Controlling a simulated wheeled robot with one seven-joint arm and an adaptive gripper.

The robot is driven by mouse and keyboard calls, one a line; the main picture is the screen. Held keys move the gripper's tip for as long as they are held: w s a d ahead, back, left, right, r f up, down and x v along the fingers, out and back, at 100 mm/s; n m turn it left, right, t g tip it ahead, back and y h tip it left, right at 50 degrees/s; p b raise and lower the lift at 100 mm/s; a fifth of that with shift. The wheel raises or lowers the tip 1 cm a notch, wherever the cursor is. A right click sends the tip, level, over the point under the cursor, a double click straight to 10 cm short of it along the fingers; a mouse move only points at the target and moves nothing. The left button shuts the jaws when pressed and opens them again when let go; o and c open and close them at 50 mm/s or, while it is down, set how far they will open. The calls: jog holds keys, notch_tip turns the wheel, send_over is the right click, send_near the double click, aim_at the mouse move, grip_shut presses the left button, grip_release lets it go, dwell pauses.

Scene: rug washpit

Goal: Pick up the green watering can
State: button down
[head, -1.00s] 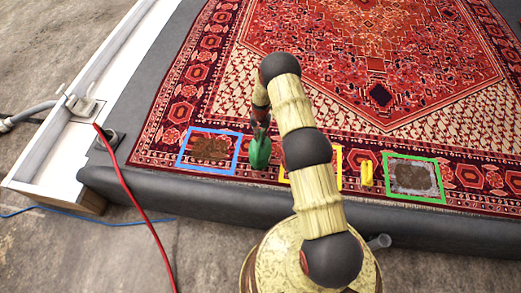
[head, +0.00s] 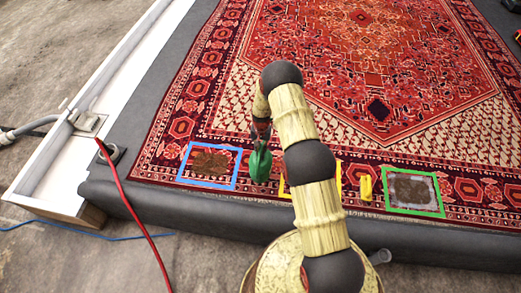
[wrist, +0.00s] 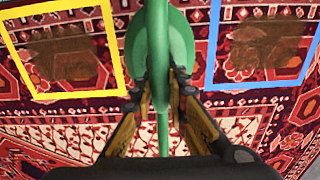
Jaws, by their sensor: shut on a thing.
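The green watering can (head: 260,166) is at the rug's front border, between the blue and yellow frames. My gripper (head: 261,135) comes down on it from above. In the wrist view the green can (wrist: 178,45) runs up the middle, and my gripper (wrist: 160,95) is shut on its narrow green part, one finger on each side. Whether the can touches the rug or hangs just above it I cannot tell. My arm hides part of the yellow frame in the head view.
The patterned rug (head: 215,120) lies on a dark grey platform (head: 150,202). A blue frame (head: 184,163), a yellow frame (head: 338,178) and a green frame (head: 414,212) mark brown or grey patches. A small yellow object (head: 365,188) stands between yellow and green. A red hose (head: 128,197) crosses the left edge.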

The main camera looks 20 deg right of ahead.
jog(key=s+a+r+p, duration=0.2)
jog(key=s+r+p, duration=0.2)
jog(key=s+r, duration=0.4)
jog(key=shift+s+a+r, duration=0.35)
jog(key=shift+s+r, duration=0.05)
jog(key=shift+s, duration=1.8)
jog(key=c, duration=2.4)
grip_release()
grip_shut()
